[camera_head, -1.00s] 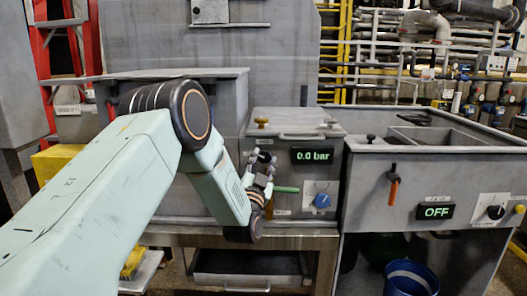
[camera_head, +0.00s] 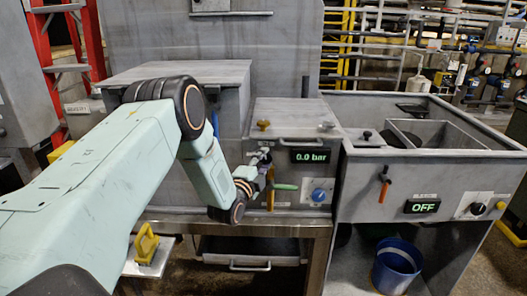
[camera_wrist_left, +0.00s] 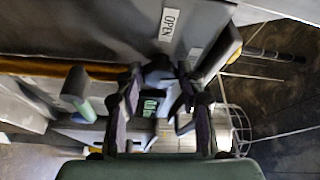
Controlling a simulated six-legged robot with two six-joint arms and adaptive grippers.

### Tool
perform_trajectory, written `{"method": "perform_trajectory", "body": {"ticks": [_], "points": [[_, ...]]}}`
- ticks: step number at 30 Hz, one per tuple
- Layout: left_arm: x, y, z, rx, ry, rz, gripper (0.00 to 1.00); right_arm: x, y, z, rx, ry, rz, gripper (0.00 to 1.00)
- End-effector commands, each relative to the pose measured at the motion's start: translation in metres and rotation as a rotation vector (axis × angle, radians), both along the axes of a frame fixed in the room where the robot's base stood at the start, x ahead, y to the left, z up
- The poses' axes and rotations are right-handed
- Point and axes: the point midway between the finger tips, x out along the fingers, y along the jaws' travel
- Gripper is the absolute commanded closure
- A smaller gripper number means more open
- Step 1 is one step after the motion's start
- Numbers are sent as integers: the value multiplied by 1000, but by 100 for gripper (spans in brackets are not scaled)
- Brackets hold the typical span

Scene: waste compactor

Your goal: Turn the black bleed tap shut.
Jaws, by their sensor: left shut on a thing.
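My left gripper (camera_head: 263,157) is at the front of the grey pressure unit (camera_head: 295,118), left of its lit "0.0 bar" display. In the left wrist view its fingers (camera_wrist_left: 160,80) close on a small dark part, which I take to be the black bleed tap (camera_wrist_left: 158,70). The fingers hide most of the tap, so its exact angle cannot be told. A label reading OPEN (camera_wrist_left: 171,25) is close by. My right gripper is in neither view.
A green lever (camera_head: 286,187) sticks out just below the gripper, beside a blue knob (camera_head: 319,195). An orange-handled tap (camera_head: 384,184) is on the basin unit at the right. A blue bucket (camera_head: 398,267) stands below.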

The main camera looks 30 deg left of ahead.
Motion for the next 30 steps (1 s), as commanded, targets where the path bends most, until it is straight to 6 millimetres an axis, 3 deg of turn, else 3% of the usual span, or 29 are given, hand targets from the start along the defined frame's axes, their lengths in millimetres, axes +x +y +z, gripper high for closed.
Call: {"method": "perform_trajectory", "body": {"ticks": [1, 9, 28, 29, 30], "points": [[1, 1, 6, 27, 12, 2, 93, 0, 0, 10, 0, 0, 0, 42], [1, 1, 6, 130, 74, 3, 93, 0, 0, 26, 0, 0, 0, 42], [1, 1, 4, 171, 97, 4, 93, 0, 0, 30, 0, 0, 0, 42], [1, 1, 4, 171, 97, 4, 61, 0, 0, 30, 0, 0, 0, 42], [1, 1, 4, 171, 97, 4, 57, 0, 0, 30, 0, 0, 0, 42]]}}
